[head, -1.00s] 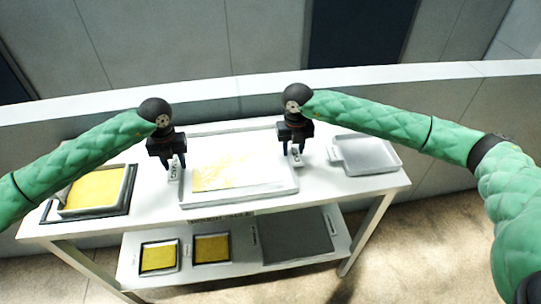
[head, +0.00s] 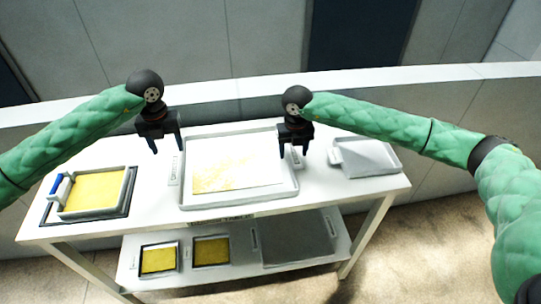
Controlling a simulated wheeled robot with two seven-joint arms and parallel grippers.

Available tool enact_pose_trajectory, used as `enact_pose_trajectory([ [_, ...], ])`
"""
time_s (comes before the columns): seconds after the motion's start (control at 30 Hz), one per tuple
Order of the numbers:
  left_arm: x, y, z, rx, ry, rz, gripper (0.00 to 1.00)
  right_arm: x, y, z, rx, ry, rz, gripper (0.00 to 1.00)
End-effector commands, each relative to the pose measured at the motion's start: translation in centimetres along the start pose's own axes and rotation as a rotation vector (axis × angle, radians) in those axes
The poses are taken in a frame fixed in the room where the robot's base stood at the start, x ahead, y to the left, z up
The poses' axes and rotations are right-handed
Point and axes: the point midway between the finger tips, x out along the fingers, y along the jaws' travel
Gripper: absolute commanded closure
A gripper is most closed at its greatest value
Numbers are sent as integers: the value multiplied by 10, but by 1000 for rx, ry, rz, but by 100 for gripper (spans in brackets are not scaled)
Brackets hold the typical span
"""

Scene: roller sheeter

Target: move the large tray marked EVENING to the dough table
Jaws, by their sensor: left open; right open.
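A large pale tray (head: 240,203) lies flat on the white table's top, with a white sheet dusted yellow (head: 235,170) in it. A small tag (head: 174,171) stands at its left side; I cannot read its lettering, so I cannot tell whether this is the EVENING tray. My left gripper (head: 168,146) is open and empty, raised just off the tray's left rear corner. My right gripper (head: 293,152) is open at the tray's right edge, its fingers by the right-hand handle; I cannot tell whether they touch it.
The white table (head: 330,197) also carries a yellow-filled tray (head: 97,190) at left, with a blue-ended piece on its rim, and an empty grey tray (head: 368,157) at right. Its lower shelf holds two small yellow trays (head: 158,258) and a dark flat panel (head: 297,238). A low wall (head: 420,75) runs behind.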

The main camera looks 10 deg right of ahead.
Motion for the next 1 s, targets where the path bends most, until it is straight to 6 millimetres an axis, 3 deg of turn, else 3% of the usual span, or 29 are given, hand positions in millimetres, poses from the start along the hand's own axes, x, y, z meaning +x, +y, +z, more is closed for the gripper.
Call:
enact_pose_trajectory([
  [0.2, -27, 0, 0, -1, -1, 0, 41, 0, 0, 0, 0, 0, 0, 41],
  [0.47, -34, 0, 0, -1, 0, 1, 41, -10, 0, 0, 0, -1, 1, 41],
  [1.0, -34, 0, 0, -1, 0, 1, 41, -102, 0, 1, 0, -1, 0, 41],
])
